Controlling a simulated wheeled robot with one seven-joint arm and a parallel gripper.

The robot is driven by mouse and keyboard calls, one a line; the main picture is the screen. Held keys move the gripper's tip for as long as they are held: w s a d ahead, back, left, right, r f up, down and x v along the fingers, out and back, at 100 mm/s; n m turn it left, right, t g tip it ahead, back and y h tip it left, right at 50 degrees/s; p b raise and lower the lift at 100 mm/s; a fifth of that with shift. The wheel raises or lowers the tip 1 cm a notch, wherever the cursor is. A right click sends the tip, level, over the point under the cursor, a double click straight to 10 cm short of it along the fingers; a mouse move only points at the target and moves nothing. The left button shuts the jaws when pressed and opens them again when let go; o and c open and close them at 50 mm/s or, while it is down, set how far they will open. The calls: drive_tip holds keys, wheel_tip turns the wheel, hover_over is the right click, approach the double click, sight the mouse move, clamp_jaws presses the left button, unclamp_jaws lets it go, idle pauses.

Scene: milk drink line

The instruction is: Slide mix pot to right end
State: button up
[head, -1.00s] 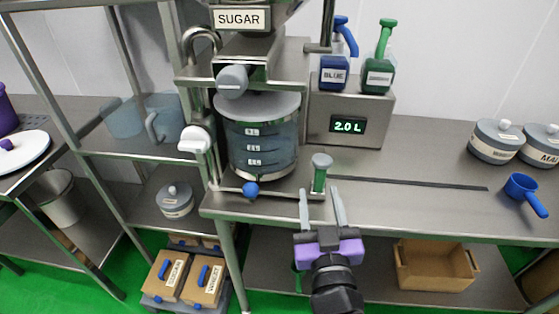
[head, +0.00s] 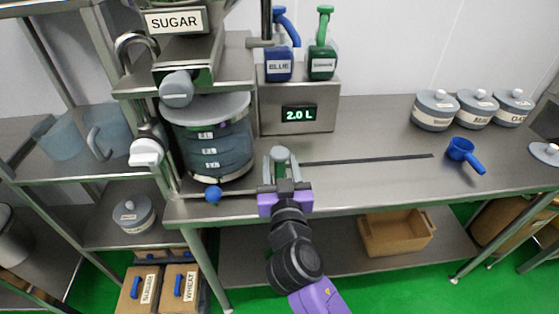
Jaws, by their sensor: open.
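The mix pot (head: 210,142) is a large clear cylinder with volume marks and a grey rim, standing upright under the sugar hopper (head: 175,22) at the left end of the counter. An upright handle with a grey knob (head: 279,152) stands just right of the pot, at the left end of a dark slot (head: 368,159) that runs right along the counter. My gripper (head: 283,163) is open at this handle, its fingers about the post. The lower post is hidden behind my gripper, and I cannot tell whether the fingers touch it.
The counter (head: 375,185) along the slot is clear. A scale display (head: 299,113) stands behind, with a blue bottle (head: 279,66) and a green bottle (head: 322,63) on top. A blue scoop (head: 462,151) and several lidded tubs (head: 435,110) are at the right. A blue knob (head: 213,195) sits at the front edge.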

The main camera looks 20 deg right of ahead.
drive_tip(key=shift+w, duration=0.2)
drive_tip(key=shift+d, duration=0.1)
drive_tip(key=shift+c, duration=0.3)
clamp_jaws()
idle(1.0)
